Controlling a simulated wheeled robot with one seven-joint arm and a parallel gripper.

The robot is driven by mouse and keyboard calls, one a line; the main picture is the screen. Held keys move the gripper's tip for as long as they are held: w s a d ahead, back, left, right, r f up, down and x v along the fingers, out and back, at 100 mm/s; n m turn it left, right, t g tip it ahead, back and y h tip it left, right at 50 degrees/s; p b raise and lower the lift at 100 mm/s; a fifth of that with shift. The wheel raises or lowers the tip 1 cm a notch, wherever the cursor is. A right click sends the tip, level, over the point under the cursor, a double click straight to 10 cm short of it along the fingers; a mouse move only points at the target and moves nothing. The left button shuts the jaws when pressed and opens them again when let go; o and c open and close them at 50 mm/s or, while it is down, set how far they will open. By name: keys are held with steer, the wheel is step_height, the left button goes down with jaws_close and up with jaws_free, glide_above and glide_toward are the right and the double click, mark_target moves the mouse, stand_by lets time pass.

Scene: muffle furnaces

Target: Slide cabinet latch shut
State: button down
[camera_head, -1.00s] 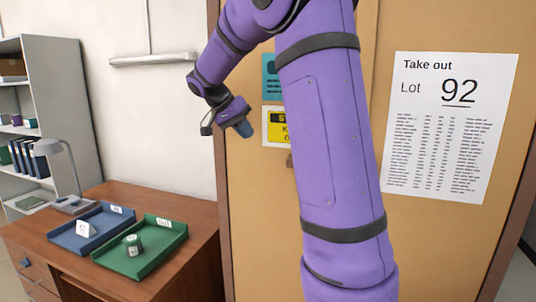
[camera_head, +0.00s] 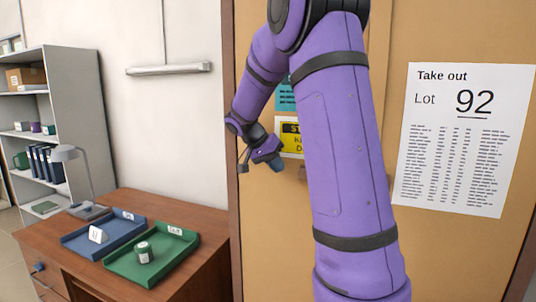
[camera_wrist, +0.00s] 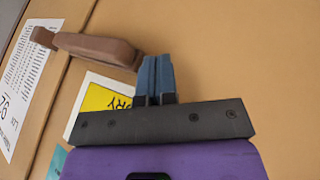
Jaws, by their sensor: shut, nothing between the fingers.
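The tan cabinet (camera_head: 440,250) has a brown latch (camera_wrist: 95,46) on its front. In the wrist view the latch lies at the upper left, with its narrow end near the door seam and its thick end beside my fingertips. In the head view only a small piece of it (camera_head: 302,172) shows; my arm hides the rest. My gripper (camera_head: 278,164) is shut and empty, in front of the cabinet just left of that piece. In the wrist view its blue fingers (camera_wrist: 157,62) are together, very close to the latch's thick end; I cannot tell whether they touch.
A yellow sign (camera_head: 291,140) and a teal sign (camera_head: 286,97) are on the cabinet behind my gripper. A "Lot 92" sheet (camera_head: 462,140) is on the right. A wooden desk (camera_head: 205,265) with a blue tray (camera_head: 75,243) and a green tray (camera_head: 188,250) stands left.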

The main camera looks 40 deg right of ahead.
steer(key=shift+s+d+f, duration=0.1)
steer(key=shift+s+d, duration=0.2)
steer(key=shift+s, duration=0.35)
steer(key=shift+s+d+r, duration=0.1)
steer(key=shift+s+d, duration=0.15)
steer(key=shift+s, duration=0.35)
steer(key=shift+s+d+f, duration=0.1)
steer(key=shift+s+d, duration=0.2)
steer(key=shift+s, duration=0.35)
steer(key=s+d, duration=0.3)
steer(key=s, duration=0.5)
steer(key=shift+d, duration=0.15)
steer(key=shift+s, duration=0.1)
